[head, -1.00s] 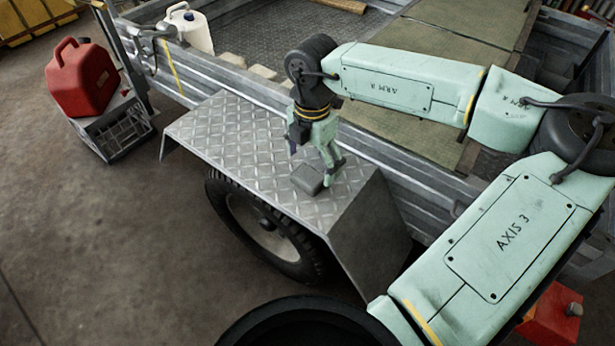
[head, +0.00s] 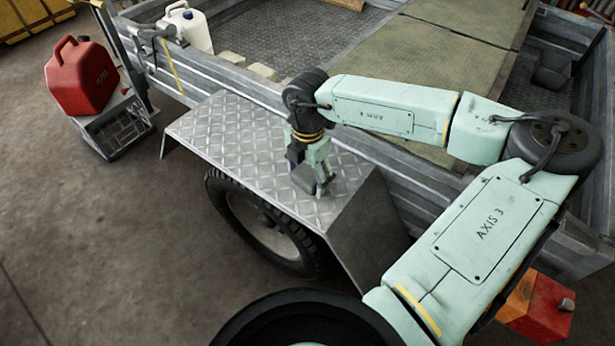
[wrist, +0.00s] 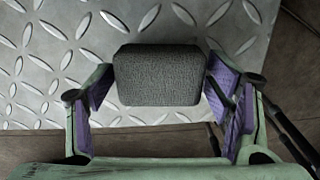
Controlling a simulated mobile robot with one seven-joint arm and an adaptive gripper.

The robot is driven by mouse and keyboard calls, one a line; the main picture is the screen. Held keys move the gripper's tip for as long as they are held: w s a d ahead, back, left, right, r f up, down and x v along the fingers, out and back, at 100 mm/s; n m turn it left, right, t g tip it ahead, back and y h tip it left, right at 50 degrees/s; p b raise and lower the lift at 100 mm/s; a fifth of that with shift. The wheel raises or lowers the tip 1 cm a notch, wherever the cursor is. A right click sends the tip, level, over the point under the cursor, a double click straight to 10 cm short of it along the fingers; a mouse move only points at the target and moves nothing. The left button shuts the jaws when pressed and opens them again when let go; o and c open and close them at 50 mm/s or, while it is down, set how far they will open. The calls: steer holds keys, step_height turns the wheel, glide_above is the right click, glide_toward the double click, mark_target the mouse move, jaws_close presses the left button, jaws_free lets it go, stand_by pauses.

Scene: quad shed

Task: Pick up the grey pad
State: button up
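The grey pad (wrist: 158,75) is a small dark block with rounded edges and a rough weave. In the wrist view it lies between the two purple-lined fingers of my gripper (wrist: 165,95), with a small gap seen on the left and the right finger very close.
The fender top ends just beyond the pad, above a tyre (head: 262,222). The trailer's ribbed side wall (head: 255,90) runs behind it. A white jug (head: 187,28) stands in the trailer bed.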

mark_target(309, 176)
steer(key=c, duration=0.6)
steer(key=shift+r+b, duration=0.4)
steer(key=shift+r, duration=0.4)
steer(key=shift+s+d+r+b, duration=0.15)
steer(key=shift+r+b, duration=0.1)
steer(key=shift+r, duration=0.2)
steer(key=shift+s+d+r+b, duration=0.1)
steer(key=shift+s+r+b, duration=0.1)
steer(key=shift+r, duration=0.25)
steer(key=s+d+b, duration=0.1)
steer(key=s+d, duration=0.1)
steer(key=s, duration=0.2)
steer(key=s+d+r+b, duration=0.1)
steer(key=s+d, duration=0.1)
steer(key=s, duration=0.3)
steer(key=s+d+b, duration=0.1)
steer(key=s+d, duration=0.1)
steer(key=s, duration=0.3)
steer(key=shift+r, duration=0.3)
